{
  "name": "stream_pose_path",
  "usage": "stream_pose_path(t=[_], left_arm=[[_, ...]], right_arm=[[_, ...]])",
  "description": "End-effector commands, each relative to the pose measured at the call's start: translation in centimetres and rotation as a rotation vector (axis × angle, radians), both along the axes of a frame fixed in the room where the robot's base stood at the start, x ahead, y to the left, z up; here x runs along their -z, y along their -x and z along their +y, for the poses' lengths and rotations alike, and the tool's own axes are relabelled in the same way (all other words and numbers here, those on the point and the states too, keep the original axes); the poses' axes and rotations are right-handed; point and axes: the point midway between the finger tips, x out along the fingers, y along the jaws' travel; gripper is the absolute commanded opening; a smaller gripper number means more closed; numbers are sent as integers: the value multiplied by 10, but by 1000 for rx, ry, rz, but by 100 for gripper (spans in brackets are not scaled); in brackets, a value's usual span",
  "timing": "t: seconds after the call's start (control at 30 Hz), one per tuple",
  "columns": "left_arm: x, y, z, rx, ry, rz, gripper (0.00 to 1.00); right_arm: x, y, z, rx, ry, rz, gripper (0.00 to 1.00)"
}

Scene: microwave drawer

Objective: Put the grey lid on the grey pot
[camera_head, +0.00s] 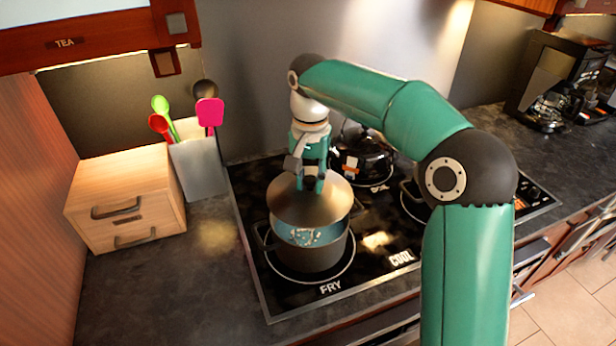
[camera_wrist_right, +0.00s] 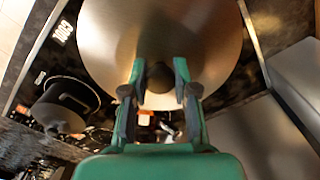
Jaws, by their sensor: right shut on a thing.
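The grey lid (camera_head: 300,205) is held by its knob in my right gripper (camera_head: 312,183), which is shut on it. The lid is over the grey pot (camera_head: 310,256) and looks tilted, with a gap at the near side. Blue contents with pale bits show inside the pot through that gap. The pot stands on the front left burner marked FRY. In the right wrist view the lid (camera_wrist_right: 160,40) fills the upper middle, and the fingers of my right gripper (camera_wrist_right: 160,85) are on both sides of its dark knob. My left gripper is not in view.
A black kettle-like pot (camera_head: 362,158) stands on the burner behind. Another dark pot is partly hidden by my right arm. A wooden drawer box (camera_head: 125,198) and a utensil holder (camera_head: 198,165) stand left of the cooktop. The counter front left is clear.

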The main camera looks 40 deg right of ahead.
Motion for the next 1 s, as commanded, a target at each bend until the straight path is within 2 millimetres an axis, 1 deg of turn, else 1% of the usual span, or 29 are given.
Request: stream_pose_path(t=[0.03,0.3,0.5,0.7,1.0], left_arm=[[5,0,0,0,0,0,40],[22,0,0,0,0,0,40],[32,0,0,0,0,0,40],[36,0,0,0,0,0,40],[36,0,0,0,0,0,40]], right_arm=[[6,0,0,0,0,0,0],[31,-1,1,-3,0,0,0],[46,-2,3,-6,0,-1,0],[53,-3,3,-7,0,-1,0],[52,-3,3,-7,0,-1,0]])
